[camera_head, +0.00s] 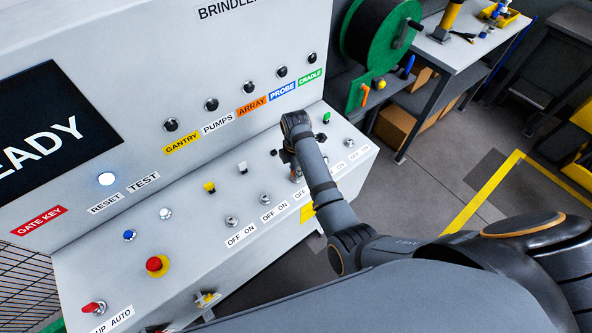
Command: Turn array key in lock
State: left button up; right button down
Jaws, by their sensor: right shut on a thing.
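My right gripper (290,158) is over the sloped console panel, pointing down at the row of key locks. It is shut on what seems to be the array key, mostly hidden by the gripper and my forearm. The third lock (296,175) in the row shows only in part under the gripper; its key angle cannot be read. The orange ARRAY label (252,106) is on the upright panel behind. Two other locks, at the left of the row (232,222) and beside it (265,198), have OFF ON labels. My left gripper is not in view.
The grey console (130,260) carries a red stop button (157,265), a red-handled switch (93,308) and small toggles. A dark screen (50,130) is at the left. A green reel (375,40) and a workbench (470,45) stand behind. Floor at the right is open.

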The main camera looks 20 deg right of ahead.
jog(key=shift+n, duration=1)
jog(key=c, duration=1.3)
grip_release()
